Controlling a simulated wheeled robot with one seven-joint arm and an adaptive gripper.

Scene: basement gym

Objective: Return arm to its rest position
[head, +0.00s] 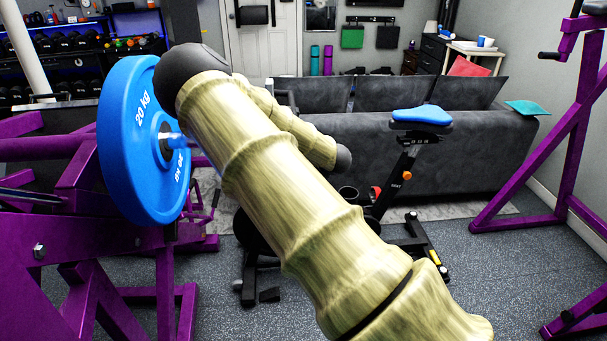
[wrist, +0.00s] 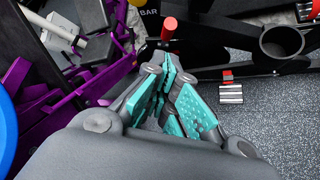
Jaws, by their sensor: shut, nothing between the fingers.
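My arm, with a patterned tan surface, reaches from the bottom right of the head view up to a dark elbow near the blue weight plate, then folds back down to the right. My gripper (wrist: 174,82) shows in the wrist view, with grey fingers and teal ribbed pads. Its fingers are shut with nothing between them. It points down toward the exercise bike's black frame (wrist: 240,40) and the speckled floor. In the head view I cannot make out the gripper; the arm hides what lies behind it.
A blue 20 kg plate (head: 128,140) on a purple rack (head: 80,240) stands close beside my elbow. A bike with a blue saddle (head: 421,116) stands before a grey sofa (head: 470,150). Another purple rack (head: 560,160) is at right. Some grey floor (head: 500,290) is clear at lower right.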

